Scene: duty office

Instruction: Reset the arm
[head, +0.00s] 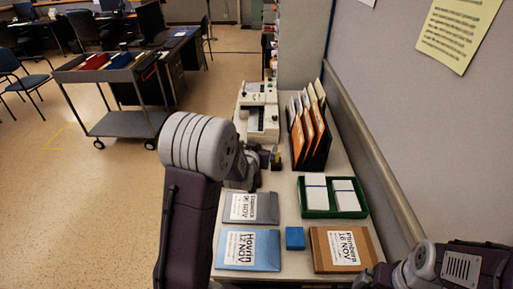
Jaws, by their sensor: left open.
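My left arm rises from the bottom and bends over the left edge of the narrow table (290,180). My left gripper (272,160) is at the arm's far end, over the table between the beige machine and the grey envelope. It is small and dark here, and its jaws are open. A small dark and yellow item (277,154) shows beside the fingers; I cannot tell whether it touches them. My right arm shows only in the bottom right corner, and its fingers are not visible.
The table holds a beige machine (261,117), an orange-and-white file rack (318,125), a green tray (319,211) with white card stacks, a grey envelope (263,208), a blue one (265,262), a brown one (325,262) and a blue block (295,238). A wall borders the right; a cart (125,124) stands left.

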